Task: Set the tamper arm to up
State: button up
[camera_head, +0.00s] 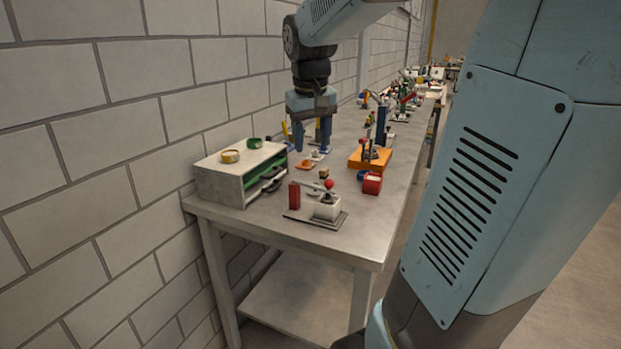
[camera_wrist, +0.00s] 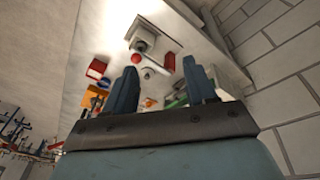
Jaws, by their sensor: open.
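The tamper (camera_head: 326,208) stands near the front end of the bench, with a white block and a red post (camera_head: 294,195) on a dark base plate. Its tamper arm (camera_head: 311,186) runs from the post over the block, looks close to level, and ends in a red ball knob (camera_head: 329,184). The knob also shows in the wrist view (camera_wrist: 135,58), beyond my fingertips. My gripper (camera_head: 312,140) is open and empty, pointing down above the bench, behind the tamper and apart from it. Its two blue fingers show in the wrist view (camera_wrist: 160,78).
A grey drawer cabinet (camera_head: 217,186) with a yellow and a green ring on top stands left, by the brick wall. A red box (camera_head: 372,184) and an orange tray (camera_head: 370,158) sit right of and behind the tamper. Many small items crowd the far bench.

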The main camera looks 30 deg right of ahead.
jog(key=w+d+f+g, duration=0.3)
jog(key=w+d, duration=0.4)
jog(key=w, duration=0.3)
jog(key=shift+m+h, duration=0.3)
jog(key=shift+h, duration=0.2)
jog(key=x, duration=1.3)
jog(key=shift+w+d+f, duration=0.1)
jog(key=shift+w+f, duration=0.1)
jog(key=shift+f, duration=0.2)
jog(key=shift+c, duration=0.3)
grip_shut()
